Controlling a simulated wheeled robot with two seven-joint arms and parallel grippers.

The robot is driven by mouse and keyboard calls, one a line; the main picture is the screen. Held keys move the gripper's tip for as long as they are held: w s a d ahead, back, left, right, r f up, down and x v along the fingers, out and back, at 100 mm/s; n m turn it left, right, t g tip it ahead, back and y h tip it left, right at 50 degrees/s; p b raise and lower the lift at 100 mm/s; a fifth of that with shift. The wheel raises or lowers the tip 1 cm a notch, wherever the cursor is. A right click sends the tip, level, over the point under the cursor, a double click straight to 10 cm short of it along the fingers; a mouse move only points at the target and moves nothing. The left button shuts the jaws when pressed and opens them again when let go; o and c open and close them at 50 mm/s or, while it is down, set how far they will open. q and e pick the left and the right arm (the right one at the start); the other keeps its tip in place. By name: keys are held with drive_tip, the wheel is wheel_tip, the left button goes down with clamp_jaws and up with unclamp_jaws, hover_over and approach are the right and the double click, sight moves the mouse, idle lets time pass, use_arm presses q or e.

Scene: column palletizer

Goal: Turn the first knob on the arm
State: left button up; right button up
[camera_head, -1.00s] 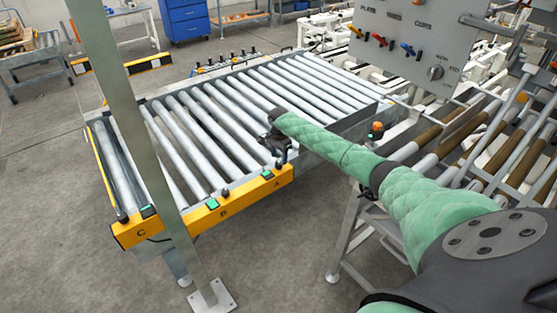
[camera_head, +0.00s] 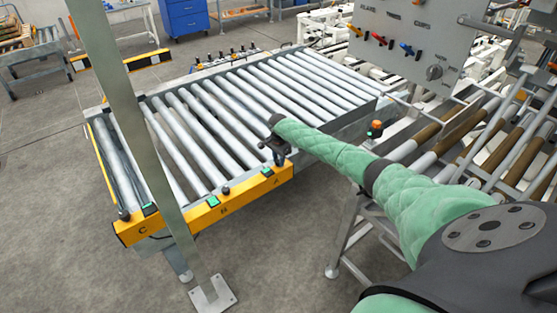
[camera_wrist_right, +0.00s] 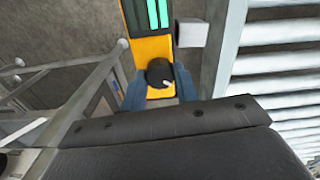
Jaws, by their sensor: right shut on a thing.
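The yellow arm (camera_head: 205,218) runs along the front edge of the roller table, with labels C, B and A. A black knob (camera_head: 124,216) stands near C and another (camera_head: 226,190) near B. My right gripper (camera_head: 277,160) is at the end by A and covers the knob there in the head view. In the right wrist view, its blue fingertips (camera_wrist_right: 160,88) are on both sides of this round black knob (camera_wrist_right: 160,72), shut on it. A green light (camera_wrist_right: 158,14) shows beyond it on the yellow arm. My left gripper is out of view.
The roller table (camera_head: 245,95) lies behind the yellow arm. A grey post (camera_head: 150,150) stands in front, at left. A grey panel (camera_head: 405,35) with coloured levers stands at back right. An orange button (camera_head: 375,128) is right of my gripper.

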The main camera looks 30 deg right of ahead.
drive_tip(key=shift+n, duration=0.3)
drive_tip(key=n, duration=0.4)
drive_tip(key=n+b, duration=0.1)
drive_tip(key=n, duration=0.5)
drive_tip(key=shift+n, duration=1.4)
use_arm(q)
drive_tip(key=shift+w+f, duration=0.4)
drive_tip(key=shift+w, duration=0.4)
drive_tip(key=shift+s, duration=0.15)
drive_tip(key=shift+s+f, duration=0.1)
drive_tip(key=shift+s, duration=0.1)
use_arm(e)
drive_tip(key=o, duration=1)
drive_tip(key=shift+c, duration=0.2)
